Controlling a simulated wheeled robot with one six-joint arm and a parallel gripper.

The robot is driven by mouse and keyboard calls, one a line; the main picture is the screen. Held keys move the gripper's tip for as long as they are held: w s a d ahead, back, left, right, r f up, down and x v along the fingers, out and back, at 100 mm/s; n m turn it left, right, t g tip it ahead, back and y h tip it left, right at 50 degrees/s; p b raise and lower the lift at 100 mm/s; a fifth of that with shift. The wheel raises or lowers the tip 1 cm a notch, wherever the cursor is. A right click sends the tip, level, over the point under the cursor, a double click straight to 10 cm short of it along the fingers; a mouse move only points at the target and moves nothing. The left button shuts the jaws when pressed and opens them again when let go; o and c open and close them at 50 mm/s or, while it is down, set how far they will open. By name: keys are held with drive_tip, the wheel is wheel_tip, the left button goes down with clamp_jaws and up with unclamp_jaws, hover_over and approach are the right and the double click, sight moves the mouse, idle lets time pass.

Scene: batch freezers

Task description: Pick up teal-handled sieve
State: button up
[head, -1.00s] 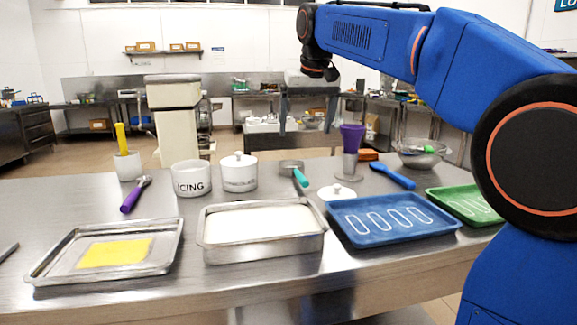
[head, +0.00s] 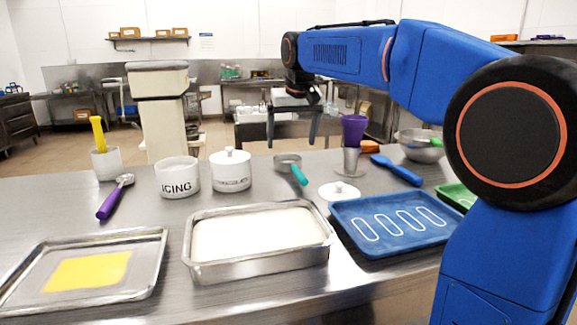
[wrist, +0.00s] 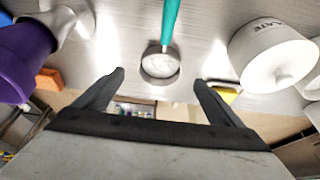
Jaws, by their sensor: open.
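The teal-handled sieve (head: 288,165) lies on the steel table, a small round metal cup with its teal handle pointing toward the front right. In the wrist view its cup (wrist: 160,66) shows ahead of the fingers, with the handle running up out of the picture. My gripper (head: 292,142) points down above the far side of the sieve, open and empty. In the wrist view the gripper (wrist: 158,80) has its two dark fingers spread wide, one on each side of the cup, apart from it.
A lidded white pot (head: 230,172) and the ICING pot (head: 177,178) stand left of the sieve. A purple-topped metal cup (head: 353,135) stands to its right. A white lid (head: 339,193), a blue tray (head: 395,222) and a white-filled pan (head: 258,245) lie in front.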

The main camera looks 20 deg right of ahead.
sight(289, 159)
drive_tip(key=shift+s+x, duration=0.1)
drive_tip(key=shift+x, duration=1.95)
drive_tip(key=shift+s+x, duration=0.15)
drive_tip(key=shift+x, duration=1.9)
drive_tip(key=c, duration=1.2)
